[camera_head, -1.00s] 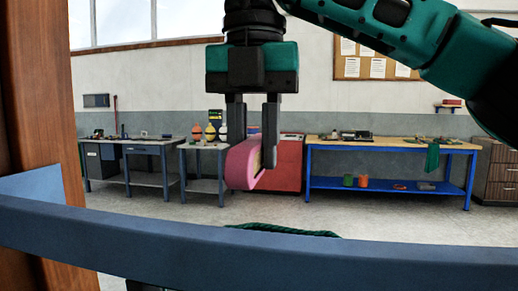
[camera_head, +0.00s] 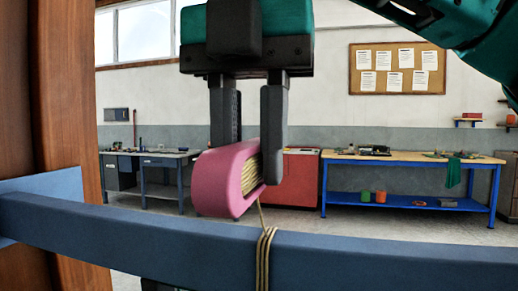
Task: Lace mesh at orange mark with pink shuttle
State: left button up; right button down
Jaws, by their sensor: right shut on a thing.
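My right gripper (camera_head: 249,160) hangs from the top centre, fingers pointing down. It is shut on the pink shuttle (camera_head: 212,184), a rounded pink body wound with yellowish twine (camera_head: 250,174). The shuttle is held tilted just above the blue-grey bar (camera_head: 380,257). A strand of twine runs from it down to the bar, where several turns of twine (camera_head: 264,258) lie around the bar. No orange mark or mesh can be made out. My left gripper is not in view.
A brown wooden post (camera_head: 65,110) with a blue plate (camera_head: 50,192) stands at the left, where the bar meets it. Far behind are a grey bench (camera_head: 160,158), a red cabinet (camera_head: 300,178) and a blue-framed workbench (camera_head: 415,158). Space above the bar at right is clear.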

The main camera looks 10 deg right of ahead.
aim_at(216, 157)
jog(key=shift+s+a+b, duration=0.2)
jog(key=shift+s+a, duration=0.2)
jog(key=shift+s, duration=0.6)
jog(key=shift+s+a+b, duration=0.15)
jog(key=shift+s+a, duration=0.3)
jog(key=shift+s, duration=0.5)
jog(key=shift+s+a+b, duration=0.2)
jog(key=shift+s+a, duration=0.2)
jog(key=shift+s, duration=0.6)
jog(key=shift+s, duration=0.1)
